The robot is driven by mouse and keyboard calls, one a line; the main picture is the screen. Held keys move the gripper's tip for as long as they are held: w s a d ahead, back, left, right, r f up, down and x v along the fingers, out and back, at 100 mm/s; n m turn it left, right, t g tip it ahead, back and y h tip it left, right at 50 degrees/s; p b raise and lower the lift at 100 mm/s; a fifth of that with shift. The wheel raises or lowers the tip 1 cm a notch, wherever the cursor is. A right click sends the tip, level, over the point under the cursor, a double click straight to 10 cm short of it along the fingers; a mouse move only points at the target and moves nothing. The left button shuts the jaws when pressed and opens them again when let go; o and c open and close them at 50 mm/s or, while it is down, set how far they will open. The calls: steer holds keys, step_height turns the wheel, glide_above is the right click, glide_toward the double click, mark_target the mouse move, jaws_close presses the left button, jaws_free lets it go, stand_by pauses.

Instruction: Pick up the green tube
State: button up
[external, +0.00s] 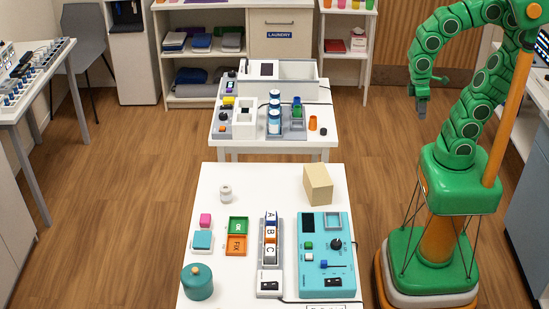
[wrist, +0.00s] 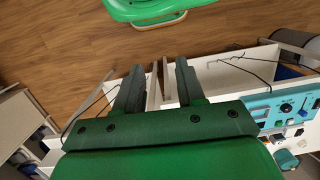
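I cannot single out a green tube for certain. In the external view a small green piece with a blue top (external: 297,106) stands on the far table, right of a stack of blue and white pieces (external: 275,115); its shape is too small to tell. My gripper (external: 422,107) hangs in the air at the right, above the floor and away from both tables. In the wrist view its two dark fingers (wrist: 159,68) are apart, with nothing seen between them.
The near table (external: 213,178) holds a tan block (external: 318,185), a teal panel (external: 326,265), a teal pot (external: 197,283), an ABC rack (external: 270,245) and green and orange trays. An orange ring-like piece (external: 312,122) is on the far table. Floor between my arm and the tables is clear.

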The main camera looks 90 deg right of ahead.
steer(key=w+a+m+y, duration=0.4)
steer(key=w+m+y, duration=0.15)
steer(key=w, duration=0.85)
steer(key=w+d+f+m+t+y, duration=0.1)
steer(key=w+d+m+t+y, duration=0.15)
steer(key=w, duration=0.35)
steer(key=w+d+f+m+t+y, duration=0.1)
steer(key=w+d+m, duration=0.2)
steer(key=w+m, duration=0.15)
steer(key=m+t, duration=0.7)
steer(key=m, duration=0.4)
glide_toward(295, 109)
steer(key=s+a+r, duration=0.2)
steer(key=a+r, duration=0.1)
steer(key=a, duration=0.5)
steer(key=d+f+m, duration=0.1)
steer(key=d, duration=0.1)
steer(key=d+f+m+t, duration=0.1)
steer(key=d+m, duration=0.1)
steer(key=d, duration=0.1)
steer(key=d+f+m+t+h, duration=0.1)
steer(key=d, duration=0.1)
steer(key=shift+w+d+f, duration=0.1)
steer(key=shift+d+f, duration=0.1)
steer(key=shift+d, duration=0.2)
steer(key=shift+x, duration=3.9)
steer(key=shift+f, duration=0.15)
